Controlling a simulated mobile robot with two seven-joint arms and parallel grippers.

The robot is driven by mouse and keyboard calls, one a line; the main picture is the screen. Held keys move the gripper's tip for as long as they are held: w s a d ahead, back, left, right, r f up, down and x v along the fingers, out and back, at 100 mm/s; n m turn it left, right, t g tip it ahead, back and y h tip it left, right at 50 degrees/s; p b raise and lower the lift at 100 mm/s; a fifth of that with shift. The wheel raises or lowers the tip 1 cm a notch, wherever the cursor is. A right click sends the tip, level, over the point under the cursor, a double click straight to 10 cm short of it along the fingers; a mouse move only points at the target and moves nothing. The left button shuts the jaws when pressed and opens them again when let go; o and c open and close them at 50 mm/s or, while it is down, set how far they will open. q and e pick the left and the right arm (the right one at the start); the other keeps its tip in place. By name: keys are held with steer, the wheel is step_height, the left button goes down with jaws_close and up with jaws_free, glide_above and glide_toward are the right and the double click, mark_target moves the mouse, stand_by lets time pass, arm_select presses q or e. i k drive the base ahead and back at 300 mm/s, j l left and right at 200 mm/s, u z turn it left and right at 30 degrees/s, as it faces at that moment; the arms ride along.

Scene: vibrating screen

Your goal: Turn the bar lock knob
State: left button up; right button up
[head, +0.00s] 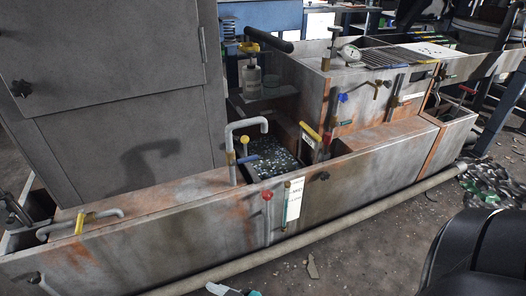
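The machine is a long, rust-streaked grey metal trough (340,195) with a raised tank section (305,85) behind it. No gripper shows in the head view. A black rounded shape fills the lower right corner and shows no fingers.
A bent grey pipe (231,150) rises beside a bin of shiny fragments (275,164). Levers with red, yellow and blue grips stick up along the trough. A long pipe (330,235) runs along its foot. Scrap (490,185) lies at right; the front floor is mostly clear.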

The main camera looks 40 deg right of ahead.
mark_target(236, 139)
steer(key=z, duration=0.25)
steer(key=i+l+z, duration=0.75)
steer(key=l, duration=0.15)
steer(key=i+l+z, duration=0.4)
steer(key=i+l, duration=0.15)
steer(key=i, duration=0.3)
